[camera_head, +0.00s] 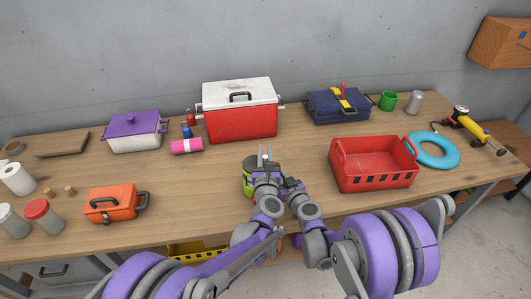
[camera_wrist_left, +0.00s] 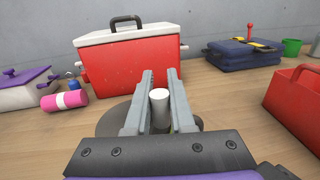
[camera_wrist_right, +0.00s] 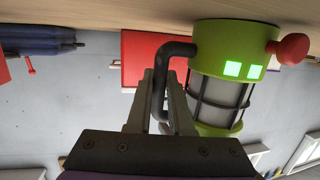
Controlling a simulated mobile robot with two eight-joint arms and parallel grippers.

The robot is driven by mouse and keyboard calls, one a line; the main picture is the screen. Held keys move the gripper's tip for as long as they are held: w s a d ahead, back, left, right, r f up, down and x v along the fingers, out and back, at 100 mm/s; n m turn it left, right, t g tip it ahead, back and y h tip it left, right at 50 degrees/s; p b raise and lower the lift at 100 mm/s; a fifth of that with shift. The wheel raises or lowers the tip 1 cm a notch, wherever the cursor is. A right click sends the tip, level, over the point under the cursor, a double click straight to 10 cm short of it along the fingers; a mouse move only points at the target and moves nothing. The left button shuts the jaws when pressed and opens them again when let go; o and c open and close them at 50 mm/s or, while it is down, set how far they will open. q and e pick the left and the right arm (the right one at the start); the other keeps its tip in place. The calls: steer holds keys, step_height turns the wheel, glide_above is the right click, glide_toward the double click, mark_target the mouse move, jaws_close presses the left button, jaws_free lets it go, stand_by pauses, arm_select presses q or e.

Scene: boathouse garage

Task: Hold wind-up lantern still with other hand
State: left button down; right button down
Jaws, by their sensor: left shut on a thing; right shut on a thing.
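The wind-up lantern (camera_head: 247,184) stands upright on the workbench, green with a dark top, partly hidden behind my grippers. In the right wrist view, which is upside down, the lantern (camera_wrist_right: 236,36) shows a caged body, two lit green squares and a red knob (camera_wrist_right: 292,48). My right gripper (camera_wrist_right: 162,85) is shut on its dark side handle (camera_wrist_right: 175,48). My left gripper (camera_head: 265,155) is above the lantern. In the left wrist view its fingers (camera_wrist_left: 160,90) are shut on a white upright peg (camera_wrist_left: 159,108) over a dark round top (camera_wrist_left: 118,118).
A red-and-white cooler (camera_head: 241,120) stands behind the lantern. A red basket (camera_head: 374,176) is to the right, and an orange box (camera_head: 112,204) to the left. A pink roll (camera_head: 187,146) lies near the cooler. Bare bench lies between the orange box and lantern.

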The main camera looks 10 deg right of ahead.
arm_select(q)
steer(key=shift+w+a+n+y, duration=0.15)
steer(key=shift+n+y, duration=0.35)
steer(key=shift+y, duration=0.3)
steer(key=shift+w+a+n+y, duration=0.15)
steer(key=shift+n+y, duration=0.35)
steer(key=shift+y, duration=0.3)
steer(key=c, duration=0.8)
jaws_free()
steer(key=shift+o, duration=0.2)
step_height(320, 180, up, 10)
steer(key=shift+c, duration=0.4)
